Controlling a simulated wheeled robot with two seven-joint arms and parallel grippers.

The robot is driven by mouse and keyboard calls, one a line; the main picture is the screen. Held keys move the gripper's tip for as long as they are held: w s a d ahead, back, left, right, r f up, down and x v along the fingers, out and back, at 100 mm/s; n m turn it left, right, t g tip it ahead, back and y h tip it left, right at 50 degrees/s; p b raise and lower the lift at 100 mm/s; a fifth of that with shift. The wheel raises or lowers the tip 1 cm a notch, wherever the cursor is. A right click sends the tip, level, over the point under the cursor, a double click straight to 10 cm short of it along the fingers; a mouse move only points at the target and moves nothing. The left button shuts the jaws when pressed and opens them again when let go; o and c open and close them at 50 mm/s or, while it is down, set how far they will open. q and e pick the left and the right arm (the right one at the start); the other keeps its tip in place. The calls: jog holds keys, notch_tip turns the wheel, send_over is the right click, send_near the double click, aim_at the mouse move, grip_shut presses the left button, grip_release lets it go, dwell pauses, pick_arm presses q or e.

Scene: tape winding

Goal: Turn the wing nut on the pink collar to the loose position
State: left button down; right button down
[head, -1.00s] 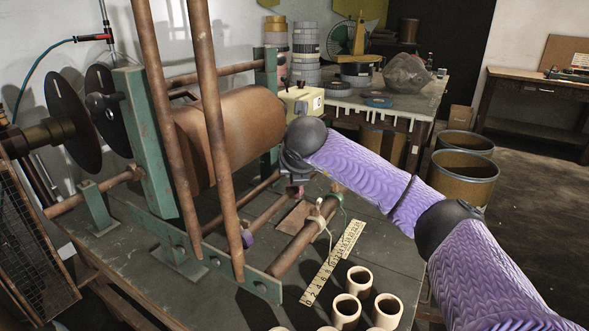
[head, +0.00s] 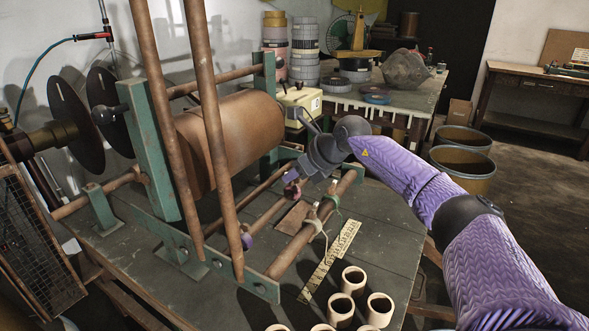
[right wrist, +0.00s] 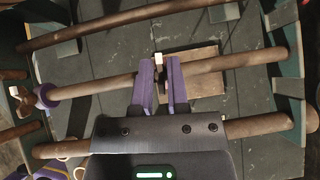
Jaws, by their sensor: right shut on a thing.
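The pink collar (head: 291,191) sits on the thin rusty bar at the front of the winding stand in the head view. My right gripper (head: 293,177) comes down from the upper right, with its fingertips at this collar. In the right wrist view my right gripper (right wrist: 161,82) has its two purple fingers close together across the bar, shut on a small part. A pale tip (right wrist: 158,59) shows just beyond the fingers, probably the wing nut. The fingers hide most of the collar and the nut's angle. My left gripper is not in view.
A purple collar (head: 247,241) sits farther left on the same bar. A thicker rusty bar (head: 300,243) runs in front, with string tied on it. A yellow ruler (head: 330,262) and several cardboard cores (head: 341,311) lie on the bench.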

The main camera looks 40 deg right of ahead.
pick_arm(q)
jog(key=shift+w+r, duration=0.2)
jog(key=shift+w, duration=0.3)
pick_arm(e)
jog(key=shift+f+n+y, duration=0.15)
jog(key=shift+n+y, duration=0.15)
jog(key=shift+n, duration=0.2)
jog(key=c, duration=0.7)
grip_release()
jog(key=shift+d, duration=0.1)
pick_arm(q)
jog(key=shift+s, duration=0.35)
pick_arm(e)
jog(key=shift+o, duration=0.2)
jog(key=shift+s+r, duration=0.15)
jog(key=shift+r, duration=0.1)
pick_arm(q)
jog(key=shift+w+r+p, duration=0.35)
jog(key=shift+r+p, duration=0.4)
jog(key=shift+p, duration=0.2)
pick_arm(e)
jog(key=v, duration=0.9)
jog(key=shift+r, duration=0.15)
jog(key=shift+s+d+r, duration=0.1)
jog(key=shift+s, duration=0.05)
